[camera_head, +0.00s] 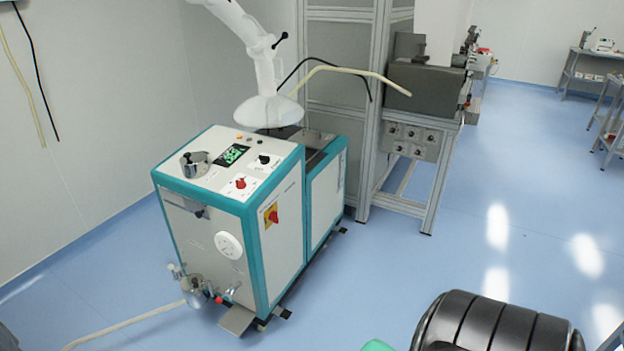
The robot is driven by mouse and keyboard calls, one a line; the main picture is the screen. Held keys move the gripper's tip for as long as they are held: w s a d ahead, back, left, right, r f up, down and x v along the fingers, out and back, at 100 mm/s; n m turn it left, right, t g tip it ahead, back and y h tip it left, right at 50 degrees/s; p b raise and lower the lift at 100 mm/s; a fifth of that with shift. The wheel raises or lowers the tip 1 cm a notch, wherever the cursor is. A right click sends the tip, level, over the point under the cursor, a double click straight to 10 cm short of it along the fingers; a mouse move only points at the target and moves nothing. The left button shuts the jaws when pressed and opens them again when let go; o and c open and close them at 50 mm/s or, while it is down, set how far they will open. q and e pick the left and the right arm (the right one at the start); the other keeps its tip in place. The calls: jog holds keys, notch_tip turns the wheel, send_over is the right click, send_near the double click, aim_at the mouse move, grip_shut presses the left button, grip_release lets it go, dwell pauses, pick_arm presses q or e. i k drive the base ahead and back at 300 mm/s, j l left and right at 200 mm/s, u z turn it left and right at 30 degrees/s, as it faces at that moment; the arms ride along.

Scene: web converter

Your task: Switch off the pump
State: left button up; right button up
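The pump appears to be the white cabinet with teal edges (225,225), standing on the blue floor left of centre. Its top panel has a lit green display (233,155), a red knob (240,182) and a black knob (264,159). A red rotary switch on a yellow plate (272,215) is on its right side face. A round white dial (228,245) is on the front. I cannot read the switch positions. Neither of my grippers is in view.
A white jointed arm with a hood (264,108) hangs over the cabinet's back. A hose (125,325) runs along the floor at lower left. A grey-framed machine (412,130) stands behind right. A black ribbed object (490,322) fills the lower right. Floor right of the cabinet is clear.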

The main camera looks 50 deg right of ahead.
aim_at(264, 159)
jog(key=z, duration=1.3)
jog(key=i+j+z, duration=0.15)
jog(key=i, duration=0.3)
jog(key=i+j+z, duration=0.15)
jog(key=i, duration=0.3)
jog(key=i+j+z, duration=0.15)
jog(key=i, duration=0.3)
jog(key=i+j+z, duration=0.15)
jog(key=i+j, duration=0.15)
jog(key=i, duration=0.15)
